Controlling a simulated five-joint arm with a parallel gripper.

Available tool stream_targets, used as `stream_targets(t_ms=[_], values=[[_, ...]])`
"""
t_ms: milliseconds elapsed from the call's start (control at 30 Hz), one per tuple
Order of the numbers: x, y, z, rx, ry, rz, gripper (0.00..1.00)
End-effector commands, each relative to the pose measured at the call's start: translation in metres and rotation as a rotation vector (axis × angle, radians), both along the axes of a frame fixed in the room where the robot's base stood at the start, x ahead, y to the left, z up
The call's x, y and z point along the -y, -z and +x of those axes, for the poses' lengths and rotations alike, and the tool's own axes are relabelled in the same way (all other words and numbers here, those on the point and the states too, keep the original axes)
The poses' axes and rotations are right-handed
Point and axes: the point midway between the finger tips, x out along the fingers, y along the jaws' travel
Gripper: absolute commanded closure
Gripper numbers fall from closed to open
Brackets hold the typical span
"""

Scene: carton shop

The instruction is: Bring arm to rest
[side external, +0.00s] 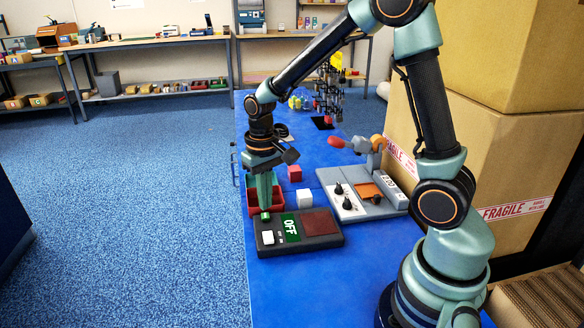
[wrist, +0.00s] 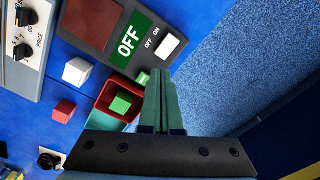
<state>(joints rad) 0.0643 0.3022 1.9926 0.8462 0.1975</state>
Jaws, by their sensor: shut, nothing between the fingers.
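My gripper (side external: 264,210) points down with its green fingers together and empty. Its tips are at the back left corner of a dark switch box (side external: 322,241), just behind the white switch (side external: 268,238). I cannot tell whether they touch the box. The box has a green label reading OFF (side external: 291,227) and a dark red panel. In the wrist view the shut fingers (wrist: 163,74) reach toward the box's edge, with the white switch (wrist: 168,44) just beyond. A small light green piece (wrist: 142,77) shows beside the fingertips; I cannot tell what it is.
A red bin (wrist: 105,88) holding a green cube (wrist: 121,103) stands beside the fingers. A white cube (side external: 304,198) and a red cube (side external: 294,172) lie on the blue table (side external: 375,245). A grey knob panel (side external: 345,209) and stacked cartons (side external: 500,150) stand to the right.

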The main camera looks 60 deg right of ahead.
Motion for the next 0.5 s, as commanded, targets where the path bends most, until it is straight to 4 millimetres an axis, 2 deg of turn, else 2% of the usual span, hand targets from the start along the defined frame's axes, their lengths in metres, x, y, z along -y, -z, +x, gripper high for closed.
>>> stream_targets(t_ms=[300,367,500], values=[[-0.001,-0.005,-0.001,0.010,-0.005,-0.001,1.00],[-0.001,-0.013,-0.002,0.029,-0.013,-0.001,1.00],[-0.006,-0.044,-0.011,0.098,-0.049,-0.008,1.00]])
